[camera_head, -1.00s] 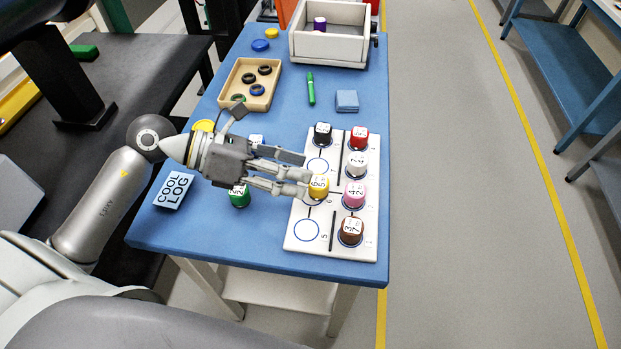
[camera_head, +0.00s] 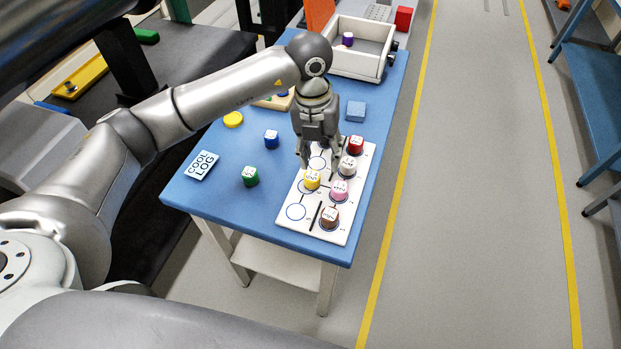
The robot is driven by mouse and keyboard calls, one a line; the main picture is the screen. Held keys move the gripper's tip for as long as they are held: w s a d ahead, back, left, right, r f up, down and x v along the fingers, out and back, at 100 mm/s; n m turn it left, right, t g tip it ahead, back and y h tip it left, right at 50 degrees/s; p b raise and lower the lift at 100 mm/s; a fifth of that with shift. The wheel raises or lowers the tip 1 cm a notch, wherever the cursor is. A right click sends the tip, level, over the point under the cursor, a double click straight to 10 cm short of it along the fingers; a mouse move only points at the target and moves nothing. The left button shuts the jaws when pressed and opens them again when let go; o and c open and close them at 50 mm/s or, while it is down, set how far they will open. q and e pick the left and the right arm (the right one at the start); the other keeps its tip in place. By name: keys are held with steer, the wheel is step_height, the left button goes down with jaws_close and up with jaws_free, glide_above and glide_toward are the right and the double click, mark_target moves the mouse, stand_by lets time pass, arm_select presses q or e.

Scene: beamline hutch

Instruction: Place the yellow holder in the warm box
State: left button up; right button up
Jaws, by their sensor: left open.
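The yellow holder (camera_head: 312,180) stands upright on the white board (camera_head: 330,231), in its left column. My left gripper (camera_head: 319,160) points down over the back part of the board, behind the yellow holder and apart from it. Its fingers are open. The black holder is not visible now; the gripper covers that part of the board. A pale open box (camera_head: 357,65) with a purple holder (camera_head: 347,39) inside stands at the back of the table; no label shows whether it is the warm box. My right gripper is out of view.
Red (camera_head: 356,145), white (camera_head: 347,166), pink (camera_head: 339,190) and brown (camera_head: 330,217) holders fill the board's right column. Blue (camera_head: 271,139) and green (camera_head: 250,176) holders stand left of it. A blue block (camera_head: 355,111) and a COOL LOG card (camera_head: 202,165) lie on the table (camera_head: 225,197).

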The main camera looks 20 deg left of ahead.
arm_select(q)
steer(key=a+r+n+y, duration=0.1)
steer(key=a, duration=0.1)
steer(key=p, duration=0.2)
glide_above(312, 176)
step_height(312, 176, down, 5)
steer(key=shift+w+r, duration=0.1)
steer(key=shift+r, duration=0.1)
steer(key=shift+f, duration=0.3)
steer(key=shift+d+f, duration=0.1)
steer(key=shift+f, duration=0.1)
step_height(312, 176, down, 4)
steer(key=shift+f+p, duration=0.15)
steer(key=shift+p, duration=1.05)
steer(key=shift+f, duration=0.4)
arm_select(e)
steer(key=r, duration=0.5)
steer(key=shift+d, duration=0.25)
arm_select(q)
steer(key=shift+c, duration=0.2)
